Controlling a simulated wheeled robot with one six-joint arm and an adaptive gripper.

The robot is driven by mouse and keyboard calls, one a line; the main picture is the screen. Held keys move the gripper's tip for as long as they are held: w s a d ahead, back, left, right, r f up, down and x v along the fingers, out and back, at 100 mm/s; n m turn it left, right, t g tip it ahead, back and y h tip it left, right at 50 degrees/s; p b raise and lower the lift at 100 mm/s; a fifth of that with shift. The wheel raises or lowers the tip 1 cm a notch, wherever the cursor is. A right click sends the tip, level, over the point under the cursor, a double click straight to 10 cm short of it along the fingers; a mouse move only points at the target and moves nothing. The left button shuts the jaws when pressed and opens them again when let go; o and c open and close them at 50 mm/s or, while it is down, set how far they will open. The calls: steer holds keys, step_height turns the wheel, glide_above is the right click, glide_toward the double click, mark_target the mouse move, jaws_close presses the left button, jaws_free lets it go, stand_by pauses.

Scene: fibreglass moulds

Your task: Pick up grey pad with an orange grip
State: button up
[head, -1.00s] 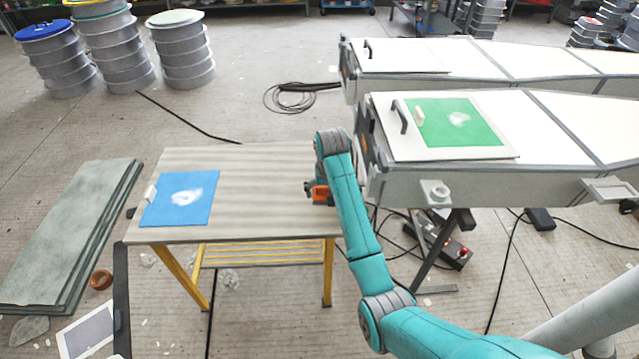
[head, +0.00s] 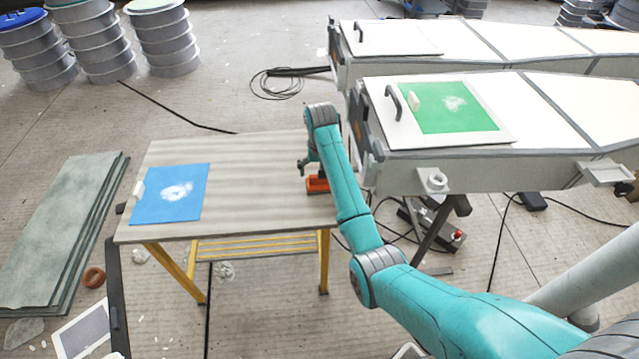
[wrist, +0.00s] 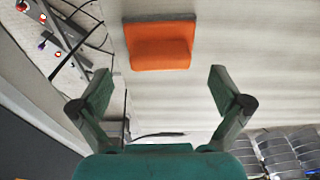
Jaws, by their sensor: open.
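The grey pad with an orange grip (wrist: 160,47) lies on the table near its right edge. In the wrist view its orange grip faces me and a strip of the grey pad shows along the top. In the head view the orange grip (head: 318,184) shows partly behind my arm. My gripper (wrist: 160,88) is open and empty, with the fingers spread wider than the pad. The pad lies beyond the fingertips in the wrist view, centred between them and apart from them. In the head view my gripper (head: 304,166) is just above and left of the orange grip.
The table (head: 250,170) is mostly bare, with a blue sheet (head: 170,205) at its left end. A long white mould (head: 480,160) carrying a green sheet (head: 450,115) stands close to the table's right side. Cables lie on the floor.

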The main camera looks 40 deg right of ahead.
steer(key=shift+w+f, duration=0.1)
steer(key=shift+f, duration=1.65)
steer(key=c, duration=1.3)
steer(key=shift+o, duration=0.2)
steer(key=shift+r, duration=0.1)
step_height(320, 180, up, 10)
steer(key=shift+f, duration=0.1)
